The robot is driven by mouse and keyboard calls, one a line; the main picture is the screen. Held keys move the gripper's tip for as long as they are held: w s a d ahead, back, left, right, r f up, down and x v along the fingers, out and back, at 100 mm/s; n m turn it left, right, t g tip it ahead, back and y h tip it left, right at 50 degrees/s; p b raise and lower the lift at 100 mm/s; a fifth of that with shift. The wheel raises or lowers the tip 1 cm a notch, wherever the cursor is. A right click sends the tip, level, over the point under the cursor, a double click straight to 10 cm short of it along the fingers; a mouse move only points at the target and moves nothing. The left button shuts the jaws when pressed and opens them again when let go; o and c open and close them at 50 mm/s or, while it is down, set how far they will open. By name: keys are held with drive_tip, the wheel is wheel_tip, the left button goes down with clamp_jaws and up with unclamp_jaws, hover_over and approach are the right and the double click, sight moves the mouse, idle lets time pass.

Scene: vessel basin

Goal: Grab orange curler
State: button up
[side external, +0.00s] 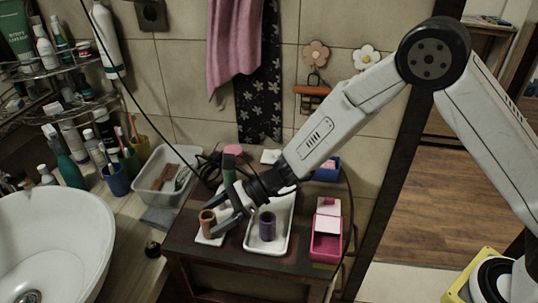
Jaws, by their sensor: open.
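The orange curler (207,222) stands upright on a small white tray (207,239) at the left front of the dark wooden side table. My gripper (222,225) reaches down from the right, with its fingertips at the curler. The jaws are open. I cannot tell from this view whether both fingers are around the curler or beside it. A purple curler (267,226) stands in a larger white tray (284,242) just to the right. A green upright object (229,167) shows behind my gripper, partly hidden by it.
A pink box (326,240) stands at the table's right, with a blue container (328,170) behind it. A grey bin (165,178) sits to the left on the counter, beside several cups and bottles. A white basin (55,240) is at the far left. Dark cables loop behind my gripper.

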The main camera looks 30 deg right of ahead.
sight(202, 224)
drive_tip(key=shift+x, duration=1.75)
clamp_jaws()
